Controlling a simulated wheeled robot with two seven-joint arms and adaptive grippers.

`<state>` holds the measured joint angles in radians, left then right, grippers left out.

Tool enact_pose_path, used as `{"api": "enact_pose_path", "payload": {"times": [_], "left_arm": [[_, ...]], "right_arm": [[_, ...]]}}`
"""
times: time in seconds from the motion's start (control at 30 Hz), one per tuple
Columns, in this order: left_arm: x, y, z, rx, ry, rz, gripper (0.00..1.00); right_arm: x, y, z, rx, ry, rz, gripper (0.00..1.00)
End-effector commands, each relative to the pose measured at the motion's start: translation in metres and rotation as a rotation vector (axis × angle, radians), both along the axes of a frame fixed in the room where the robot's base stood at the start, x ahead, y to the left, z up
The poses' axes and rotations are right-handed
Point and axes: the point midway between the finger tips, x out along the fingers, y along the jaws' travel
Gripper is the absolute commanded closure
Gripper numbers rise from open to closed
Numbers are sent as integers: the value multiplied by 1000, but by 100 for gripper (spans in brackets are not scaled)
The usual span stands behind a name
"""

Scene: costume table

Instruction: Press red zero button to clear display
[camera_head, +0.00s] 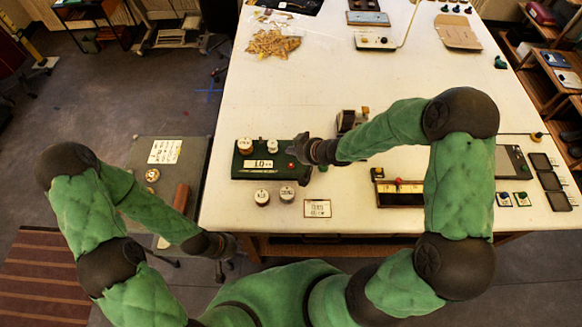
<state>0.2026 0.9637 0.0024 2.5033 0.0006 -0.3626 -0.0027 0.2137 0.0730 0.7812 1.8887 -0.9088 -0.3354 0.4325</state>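A dark green device (244,173) lies near the left front of the white table. Its pale display (258,164) seems to read 1.0. A small red button (291,166) sits right of the display. Two round white-topped pieces (246,145) rest at its back edge. My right gripper (297,150) is at the device's right end, close behind the red button in the picture; whether it touches is unclear. Its fingers are too small and dark to read. My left gripper (232,250) hangs low, off the table's front left corner, apart from the device, its fingers also unclear.
Two round jars (262,197) and a small label card (317,208) stand in front of the device. A dark open box (400,195) lies to the right. A grey side table (195,155) stands left.

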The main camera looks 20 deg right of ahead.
Motion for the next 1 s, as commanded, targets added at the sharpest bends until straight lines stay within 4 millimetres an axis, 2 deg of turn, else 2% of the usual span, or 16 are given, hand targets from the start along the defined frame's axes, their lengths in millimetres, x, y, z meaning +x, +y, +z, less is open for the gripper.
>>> {"api": "enact_pose_path", "payload": {"times": [0.03, 0.1, 0.43, 0.6, 1.0], "left_arm": [[0, 0, -11, 0, 0, 0, 60], [0, 0, -19, 0, 0, 0, 60], [0, 0, -49, 0, 0, 0, 60], [0, 0, -54, 0, 0, 0, 60], [0, 0, -53, 0, 0, 0, 60]], "right_arm": [[0, 0, -11, 0, 0, 0, 100], [0, 0, -18, 0, 0, 0, 100], [0, 0, -53, 1, 0, -1, 100], [0, 0, -59, 1, -1, -1, 100], [0, 0, -58, 1, -1, -1, 100]]}}
